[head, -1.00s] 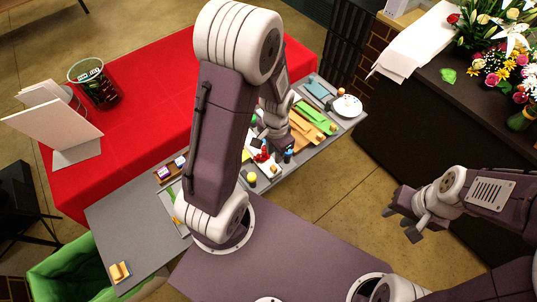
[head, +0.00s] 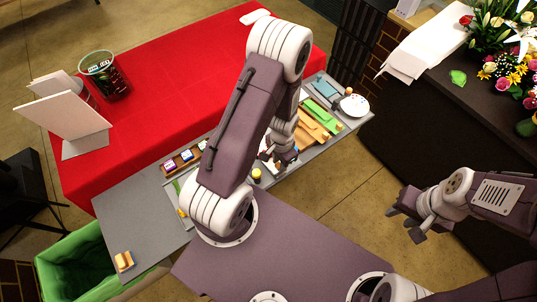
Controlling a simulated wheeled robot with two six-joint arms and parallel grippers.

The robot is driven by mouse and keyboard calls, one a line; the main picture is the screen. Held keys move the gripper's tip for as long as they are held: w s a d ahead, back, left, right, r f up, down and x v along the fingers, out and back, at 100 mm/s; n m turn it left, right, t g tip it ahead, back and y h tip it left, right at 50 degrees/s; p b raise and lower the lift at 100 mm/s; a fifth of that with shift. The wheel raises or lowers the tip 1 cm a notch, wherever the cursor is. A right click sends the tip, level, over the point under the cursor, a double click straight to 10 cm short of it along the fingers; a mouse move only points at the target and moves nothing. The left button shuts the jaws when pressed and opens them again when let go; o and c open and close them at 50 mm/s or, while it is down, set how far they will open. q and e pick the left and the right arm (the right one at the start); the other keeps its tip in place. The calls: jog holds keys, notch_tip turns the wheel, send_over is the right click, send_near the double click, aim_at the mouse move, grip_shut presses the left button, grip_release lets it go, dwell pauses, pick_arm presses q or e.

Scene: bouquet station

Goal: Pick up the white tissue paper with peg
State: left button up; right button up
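Several flat coloured strips with small peg-like ends lie on the grey table (head: 130,215), among them orange (head: 306,131), green (head: 326,118) and blue (head: 328,88) ones. A small white patch (head: 303,95) shows beside my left arm; I cannot tell whether it is the white tissue paper with peg. My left gripper (head: 281,160) points down over the grey table, left of the orange strips. Its fingers are small and partly hidden, so its opening and any contents are unclear. My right gripper (head: 409,217) is open and empty, away from the table.
A white plate (head: 354,105) sits at the table's far right end. A green bin (head: 75,265) stands lower left. White paper (head: 425,50) and flowers lie on the dark counter.

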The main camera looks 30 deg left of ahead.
pick_arm(q)
jog(key=shift+d, duration=0.1)
grip_shut()
jog(key=shift+r, duration=0.1)
dwell(1.1)
